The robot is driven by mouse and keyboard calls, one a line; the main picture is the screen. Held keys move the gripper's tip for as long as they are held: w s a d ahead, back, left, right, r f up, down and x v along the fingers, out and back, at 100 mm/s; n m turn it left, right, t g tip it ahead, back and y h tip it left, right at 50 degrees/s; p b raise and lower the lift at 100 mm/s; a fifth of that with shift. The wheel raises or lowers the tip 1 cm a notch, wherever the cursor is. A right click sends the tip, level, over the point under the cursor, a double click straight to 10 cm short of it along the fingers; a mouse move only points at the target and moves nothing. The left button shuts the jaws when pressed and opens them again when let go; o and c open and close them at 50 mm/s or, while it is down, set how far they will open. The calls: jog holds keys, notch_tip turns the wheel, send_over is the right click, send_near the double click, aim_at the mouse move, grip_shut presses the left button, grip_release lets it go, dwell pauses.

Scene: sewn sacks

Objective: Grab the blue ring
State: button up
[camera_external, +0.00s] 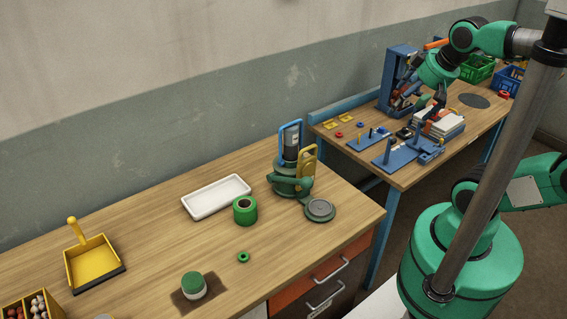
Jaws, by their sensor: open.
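A small blue ring (360,124) lies flat on the far workbench, in front of the yellow trays and just behind a blue board with pegs. My gripper (424,114) hangs from the arm over the same bench, to the right of the ring and apart from it. It is open. Its fingers are small in this view and overlap the stack and fixtures behind them, so I cannot tell its exact height or whether anything is between them.
A red ring (339,134) lies left of the blue one. A blue pegged fixture (398,154), a pale stack (452,121) and a tall blue rack (398,66) crowd the bench. Green (477,69) and blue crates (510,78) stand at the far end.

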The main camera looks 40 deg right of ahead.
jog(key=c, duration=1.3)
jog(key=w+d+g+p, duration=0.1)
jog(key=w+d, duration=0.4)
jog(key=w, duration=0.5)
jog(key=w+d+f+g, duration=0.1)
jog(key=w+d, duration=0.3)
jog(key=w, duration=0.5)
jog(key=w+d+g+p, duration=0.1)
jog(key=w+d, duration=0.4)
jog(key=w, duration=0.5)
jog(key=w+d+f+g+p, duration=0.1)
jog(key=w+d+f, duration=0.7)
jog(key=d+f, duration=0.3)
jog(key=w+d+f+g, duration=0.1)
jog(key=w+d+f, duration=0.7)
jog(key=d+f, duration=0.4)
notch_tip(320, 180, down, 4)
jog(key=shift+r+g+p, duration=0.1)
jog(key=shift+g+p, duration=0.2)
jog(key=shift+p, duration=0.05)
